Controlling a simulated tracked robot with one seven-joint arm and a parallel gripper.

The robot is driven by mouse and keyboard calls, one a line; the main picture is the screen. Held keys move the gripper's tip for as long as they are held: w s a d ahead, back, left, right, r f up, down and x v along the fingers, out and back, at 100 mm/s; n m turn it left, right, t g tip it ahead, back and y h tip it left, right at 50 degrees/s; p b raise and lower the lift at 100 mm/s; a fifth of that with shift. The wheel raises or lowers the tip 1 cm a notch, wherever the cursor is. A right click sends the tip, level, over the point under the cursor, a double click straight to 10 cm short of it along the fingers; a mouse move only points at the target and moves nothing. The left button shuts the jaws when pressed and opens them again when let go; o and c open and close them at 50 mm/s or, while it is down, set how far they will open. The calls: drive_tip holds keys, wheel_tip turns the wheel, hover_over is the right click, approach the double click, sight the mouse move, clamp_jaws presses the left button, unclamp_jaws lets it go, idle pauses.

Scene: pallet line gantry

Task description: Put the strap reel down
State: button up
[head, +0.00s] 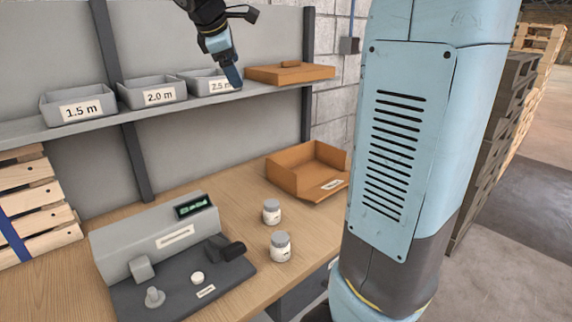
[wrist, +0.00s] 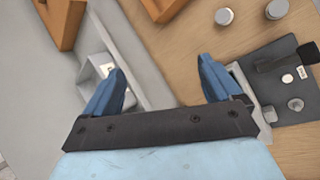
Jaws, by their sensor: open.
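I cannot make out a strap reel in either view. My gripper (wrist: 160,85) is open, with its two blue fingers spread wide and nothing between them. In the head view my gripper (head: 233,76) is at the shelf, in front of the grey bin marked 2.5 m (head: 200,80), and hides part of it. Any contents of the bins are hidden.
Grey bins marked 1.5 m (head: 55,103) and 2.0 m (head: 135,98) stand along the shelf (head: 60,130).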

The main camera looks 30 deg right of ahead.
drive_tip(key=s+f+m+y, duration=0.1)
drive_tip(key=s+f+m, duration=0.3)
drive_tip(key=s, duration=0.5)
drive_tip(key=s+f+m+y, duration=0.2)
drive_tip(key=s+f+m, duration=0.3)
drive_tip(key=s, duration=0.4)
drive_tip(key=s+f+m+y, duration=0.2)
drive_tip(key=s+f+m, duration=0.3)
drive_tip(key=s, duration=0.5)
drive_tip(key=shift+f+t, duration=0.25)
drive_tip(key=shift+t, duration=0.05)
drive_tip(key=shift+s, duration=0.1)
